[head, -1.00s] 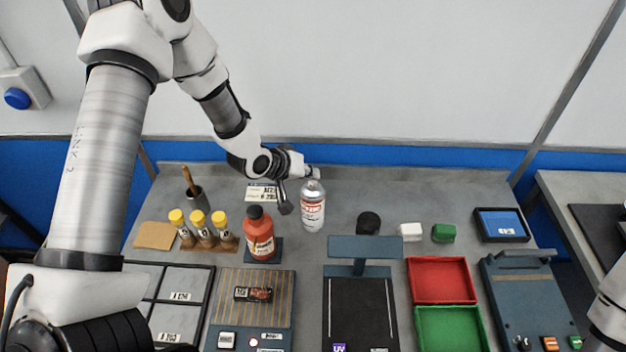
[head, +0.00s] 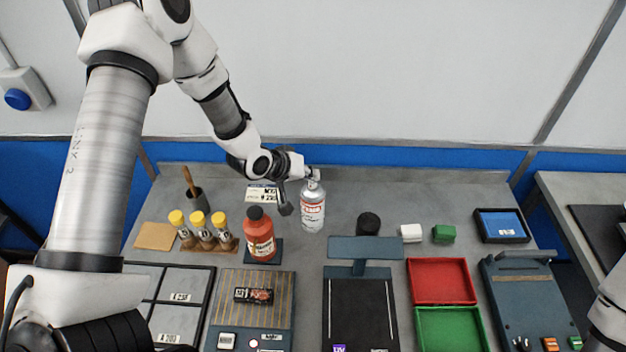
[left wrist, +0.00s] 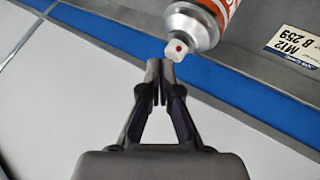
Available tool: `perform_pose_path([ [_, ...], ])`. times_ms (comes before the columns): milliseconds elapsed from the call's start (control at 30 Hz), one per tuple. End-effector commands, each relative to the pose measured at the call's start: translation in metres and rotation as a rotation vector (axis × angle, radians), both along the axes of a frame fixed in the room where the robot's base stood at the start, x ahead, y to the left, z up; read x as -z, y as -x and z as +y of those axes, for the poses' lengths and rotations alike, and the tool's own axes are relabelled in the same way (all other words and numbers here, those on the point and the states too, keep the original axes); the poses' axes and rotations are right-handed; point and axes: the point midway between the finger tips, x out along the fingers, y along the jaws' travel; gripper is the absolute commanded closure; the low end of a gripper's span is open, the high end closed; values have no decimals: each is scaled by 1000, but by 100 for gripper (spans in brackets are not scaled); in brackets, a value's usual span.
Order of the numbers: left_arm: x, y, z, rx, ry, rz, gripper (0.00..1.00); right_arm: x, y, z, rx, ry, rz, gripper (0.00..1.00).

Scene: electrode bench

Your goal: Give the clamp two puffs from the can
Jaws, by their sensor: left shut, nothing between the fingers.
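The spray can (head: 313,212), silver with a red and white label, stands upright at the back middle of the bench. In the left wrist view its white nozzle with a red dot (left wrist: 177,50) shows close by the fingertips. My left gripper (head: 313,174) is shut and empty, its tips right at the top of the can. In the left wrist view the gripper (left wrist: 159,80) has its fingers together; I cannot tell whether they touch the nozzle. No part is plainly the clamp; the blue fixture at the right (head: 525,290) has a raised bar.
A red-brown bottle (head: 260,238) and several yellow-capped vials (head: 199,225) stand left of the can. A dark stand (head: 365,248), a red tray (head: 440,281) and a green tray (head: 450,330) lie to the right. Bare bench surrounds the can's right side.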

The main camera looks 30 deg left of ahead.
Motion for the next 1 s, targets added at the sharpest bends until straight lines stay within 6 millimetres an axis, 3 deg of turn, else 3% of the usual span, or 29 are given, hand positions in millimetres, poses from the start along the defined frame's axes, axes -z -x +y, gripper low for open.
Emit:
perform_pose_path([
  [167,-7,0,0,-1,0,-1,100,-5,0,0,0,0,0,60],
  [600,-60,0,0,-1,0,-2,100,-46,0,0,0,0,0,60],
  [1000,-60,0,0,-1,0,-1,100,-46,0,0,0,0,0,60],
])
